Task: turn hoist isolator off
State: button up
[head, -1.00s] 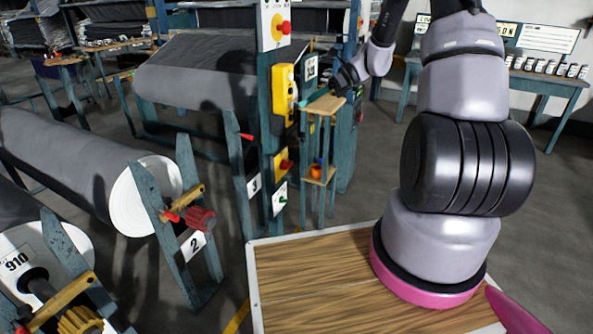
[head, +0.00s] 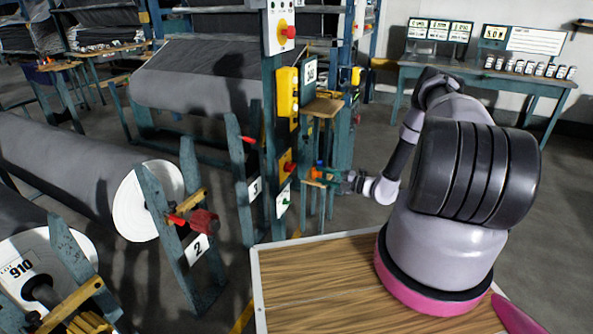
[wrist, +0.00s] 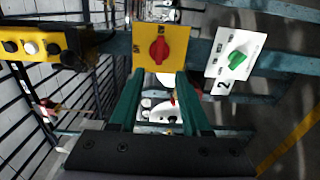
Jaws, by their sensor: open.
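A red rotary knob on a square yellow plate (head: 286,163), which looks like the isolator, is fixed to the blue post. In the head view my gripper (head: 330,176) is to the right of the post, at about the plate's height.
A white plate with a green knob (wrist: 237,60) sits beside the yellow one, below it on the post (head: 284,200). A yellow button box (head: 287,93) and a red button on a white panel (head: 288,32) are higher up. A small wooden-topped stand (head: 322,106) is close behind my gripper.

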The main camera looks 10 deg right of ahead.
aim_at(290, 167)
jog(key=x, duration=1)
jog(key=shift+w+a, duration=0.15)
jog(key=shift+a, duration=0.1)
grip_shut()
